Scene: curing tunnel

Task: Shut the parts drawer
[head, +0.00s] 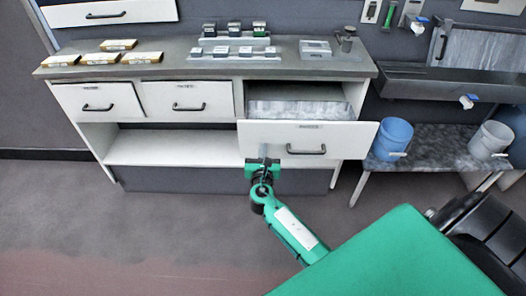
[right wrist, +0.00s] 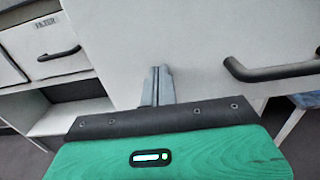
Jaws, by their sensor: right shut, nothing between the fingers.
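The parts drawer (head: 268,133) is pulled out of the right side of the white counter unit in the head view. Its white front with a dark handle (head: 307,150) stands forward of the cabinet, and its inside shows grey. My right gripper (head: 263,152) is at the left part of the drawer front, left of the handle. In the right wrist view the shut fingers (right wrist: 158,86) point at the white drawer front (right wrist: 190,50), with the dark handle (right wrist: 272,70) to their right. I cannot tell whether the fingertips touch the front. My left gripper is not in view.
Two other drawers (head: 98,101) and (head: 188,100) to the left look closed. Boxes and small metal parts stand on the grey countertop (head: 180,70). A blue bucket (head: 391,138) and a pale bucket (head: 490,140) stand on a low table at right. The floor in front is clear.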

